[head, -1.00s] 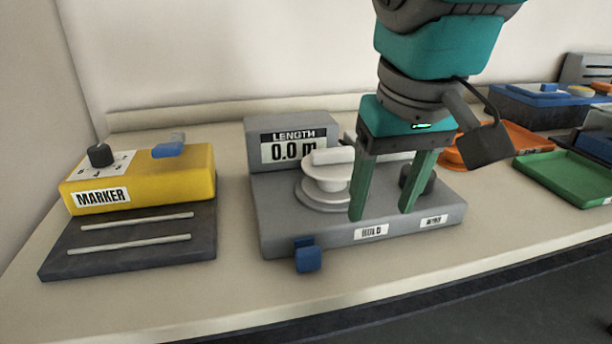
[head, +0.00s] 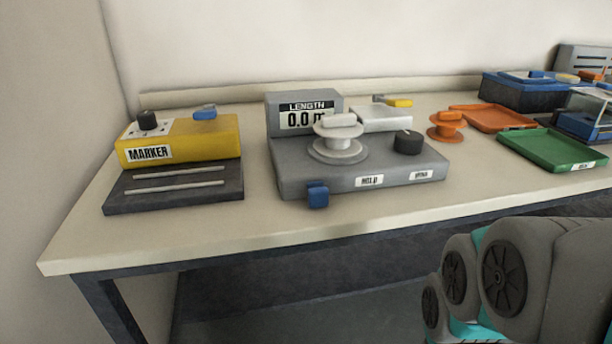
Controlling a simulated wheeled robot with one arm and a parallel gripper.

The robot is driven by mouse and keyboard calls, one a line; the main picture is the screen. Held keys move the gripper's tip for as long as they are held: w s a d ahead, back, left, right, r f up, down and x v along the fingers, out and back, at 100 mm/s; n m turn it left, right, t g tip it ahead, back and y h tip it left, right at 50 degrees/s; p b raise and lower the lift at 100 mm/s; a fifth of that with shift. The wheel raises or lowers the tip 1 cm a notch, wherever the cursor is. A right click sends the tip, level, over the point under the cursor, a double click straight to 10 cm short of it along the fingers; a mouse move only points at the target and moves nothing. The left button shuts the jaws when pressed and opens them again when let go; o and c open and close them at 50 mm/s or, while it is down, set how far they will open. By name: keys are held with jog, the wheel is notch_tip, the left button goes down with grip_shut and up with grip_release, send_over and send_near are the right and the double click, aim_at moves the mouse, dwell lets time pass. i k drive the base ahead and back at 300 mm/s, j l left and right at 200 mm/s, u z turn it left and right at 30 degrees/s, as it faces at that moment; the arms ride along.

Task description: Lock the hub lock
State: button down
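The grey winding unit (head: 300,172) stands on the bench with a length display (head: 300,118) reading 0.0 m. A white hub (head: 338,146) with a bar-shaped top sits on the unit. A blue tab (head: 318,196) hangs at the unit's front left edge, and a black knob (head: 407,143) is at its right. Two small labels are on the front face, too blurred to read surely. I cannot tell which part is the hub lock. My gripper is not in view; only grey and teal links of my arm show at the lower right.
A yellow marker unit (head: 205,142) with a dark slotted base (head: 150,197) stands at left. An orange spool (head: 446,127), an orange tray (head: 500,112), a green tray (head: 550,152) and a blue box (head: 520,92) are at right. The bench front (head: 250,225) is clear.

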aim_at(319, 195)
jog(key=k, duration=1)
jog(key=i, duration=0.1)
